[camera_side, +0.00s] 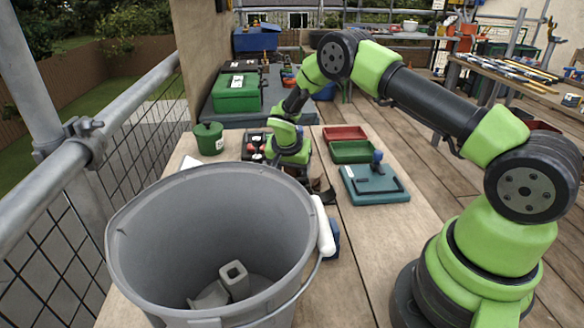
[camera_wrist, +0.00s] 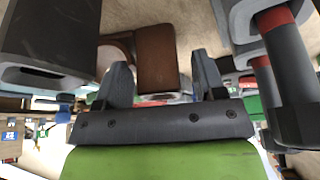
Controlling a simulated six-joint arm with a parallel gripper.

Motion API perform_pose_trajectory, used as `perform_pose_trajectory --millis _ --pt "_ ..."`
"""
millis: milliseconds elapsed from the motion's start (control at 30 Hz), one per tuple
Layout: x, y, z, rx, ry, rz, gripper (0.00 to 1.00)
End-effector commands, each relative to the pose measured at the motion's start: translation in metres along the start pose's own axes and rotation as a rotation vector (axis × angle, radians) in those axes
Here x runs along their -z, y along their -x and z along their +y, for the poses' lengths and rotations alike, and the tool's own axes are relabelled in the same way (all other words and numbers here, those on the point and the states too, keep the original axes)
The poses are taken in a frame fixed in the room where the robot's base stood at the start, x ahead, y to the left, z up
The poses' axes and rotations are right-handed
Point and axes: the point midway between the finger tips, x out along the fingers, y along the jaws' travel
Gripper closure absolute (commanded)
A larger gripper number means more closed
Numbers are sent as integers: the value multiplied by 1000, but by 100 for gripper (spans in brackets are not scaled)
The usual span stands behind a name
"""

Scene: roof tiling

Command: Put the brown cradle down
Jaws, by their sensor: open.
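My gripper (camera_wrist: 162,66) is open, with its two dark fingers apart in the wrist view. The brown cradle (camera_wrist: 156,52) shows between and beyond the fingertips, with a gap to each finger. A rounded brown part is at its left. In the side view my gripper points down over the wooden table behind the grey bucket, which hides part of it. A dark brown piece (camera_side: 325,194) shows low beside the gripper there; I cannot tell how much of it is the cradle.
The large grey bucket (camera_side: 135,235) stands in front, with a grey block inside. A green pot (camera_side: 208,139) is at left. Red (camera_side: 345,132) and green (camera_side: 353,151) trays and a teal board (camera_side: 380,192) lie to the right. Dark and grey objects flank the fingers in the wrist view.

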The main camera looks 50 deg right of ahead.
Motion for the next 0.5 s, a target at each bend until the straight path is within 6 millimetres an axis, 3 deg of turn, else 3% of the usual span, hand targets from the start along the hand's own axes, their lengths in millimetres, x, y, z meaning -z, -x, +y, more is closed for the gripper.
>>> perform_pose_trajectory --millis 233,500 --pt "2 15 -1 1 -1 1 36" --pt "2 72 -1 5 0 2 36"
